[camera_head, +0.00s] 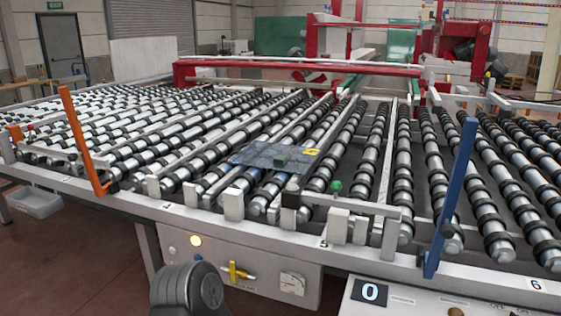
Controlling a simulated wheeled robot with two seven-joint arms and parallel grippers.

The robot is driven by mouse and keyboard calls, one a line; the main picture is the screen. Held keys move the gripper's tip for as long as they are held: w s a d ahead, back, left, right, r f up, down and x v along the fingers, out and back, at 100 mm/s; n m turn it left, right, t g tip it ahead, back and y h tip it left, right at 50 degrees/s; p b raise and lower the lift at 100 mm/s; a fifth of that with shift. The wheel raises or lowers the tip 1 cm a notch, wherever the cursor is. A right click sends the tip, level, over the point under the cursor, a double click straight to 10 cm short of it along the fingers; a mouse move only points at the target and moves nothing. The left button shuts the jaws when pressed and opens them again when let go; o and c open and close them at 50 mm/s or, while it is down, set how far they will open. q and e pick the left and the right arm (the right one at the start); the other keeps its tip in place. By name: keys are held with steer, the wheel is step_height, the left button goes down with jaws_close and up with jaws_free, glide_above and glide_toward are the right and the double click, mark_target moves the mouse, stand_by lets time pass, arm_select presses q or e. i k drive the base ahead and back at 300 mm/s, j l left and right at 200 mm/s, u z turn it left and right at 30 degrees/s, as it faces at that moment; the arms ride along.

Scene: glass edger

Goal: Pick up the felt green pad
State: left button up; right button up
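A small dark green block, which looks like the felt green pad (280,161), lies on a dark, see-through glass sheet (250,155). The sheet rests flat on the rollers near the front middle of the conveyor. A yellow label (312,151) is on the sheet's right side. No gripper shows in the head view. A dark rounded link of my own arm shows at the bottom, left of centre, well apart from the pad.
The roller conveyor (130,125) fills the middle. An orange post (82,140) and a blue post (452,195) rise at its front edge. White blocks and a green knob (335,187) stand before the glass. A control panel (240,265) hangs below. A red machine frame (300,64) stands behind.

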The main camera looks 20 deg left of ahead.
mark_target(282, 160)
steer(key=j+z, duration=0.15)
steer(key=z, duration=0.45)
steer(key=j+z, duration=0.15)
steer(key=j, duration=0.2)
steer(key=k+j+z, duration=0.1)
steer(key=j, duration=0.3)
steer(key=k+j+z, duration=0.15)
steer(key=j, duration=0.2)
steer(key=k+j+z, duration=0.1)
steer(key=j, duration=0.25)
steer(key=k+j+z, duration=0.15)
steer(key=j, duration=0.2)
